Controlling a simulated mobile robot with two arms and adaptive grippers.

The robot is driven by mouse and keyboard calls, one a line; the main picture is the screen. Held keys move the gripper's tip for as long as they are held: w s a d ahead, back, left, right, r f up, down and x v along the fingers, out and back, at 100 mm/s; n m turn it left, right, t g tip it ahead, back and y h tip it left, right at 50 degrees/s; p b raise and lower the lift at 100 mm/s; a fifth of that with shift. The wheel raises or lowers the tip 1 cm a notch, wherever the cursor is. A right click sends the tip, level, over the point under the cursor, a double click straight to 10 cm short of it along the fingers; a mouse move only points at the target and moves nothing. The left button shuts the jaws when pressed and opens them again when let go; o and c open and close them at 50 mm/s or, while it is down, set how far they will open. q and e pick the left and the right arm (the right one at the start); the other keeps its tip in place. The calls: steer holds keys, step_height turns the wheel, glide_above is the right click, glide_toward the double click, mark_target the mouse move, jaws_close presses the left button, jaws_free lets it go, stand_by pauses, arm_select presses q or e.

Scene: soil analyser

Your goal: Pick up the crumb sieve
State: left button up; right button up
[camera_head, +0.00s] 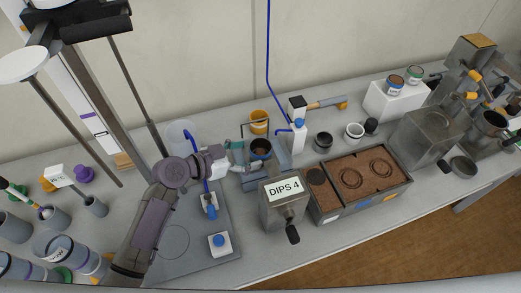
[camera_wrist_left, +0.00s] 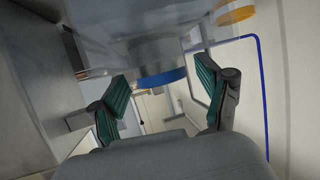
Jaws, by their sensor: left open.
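A round grey cup (camera_head: 261,150) with dark brown crumbs inside stands mid-bench behind the DIPS 4 box; it may be the crumb sieve, but I cannot tell for sure. My left gripper (camera_head: 243,158) is open just left of this cup, its teal-padded fingers pointing at it. In the left wrist view, the gripper (camera_wrist_left: 161,75) has its fingers spread, with a blue-banded round part (camera_wrist_left: 162,78) beyond and between the tips. Nothing is clearly gripped. My right gripper is not in view.
The metal DIPS 4 box (camera_head: 284,211) stands close in front of the cup. A soil tray (camera_head: 345,208) is to its right. An orange-rimmed container (camera_head: 259,117) is behind it. Blue-topped fixtures (camera_head: 219,244) sit on the grey plate.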

mark_target(269, 148)
arm_select(q)
steer(key=x, duration=0.2)
steer(key=p+x, duration=0.1)
steer(key=x, duration=0.1)
steer(key=shift+d+r, duration=0.15)
steer(key=shift+r, duration=0.1)
steer(key=shift+w+d+f, duration=0.15)
steer(key=shift+d+f, duration=0.15)
steer(key=c, duration=1)
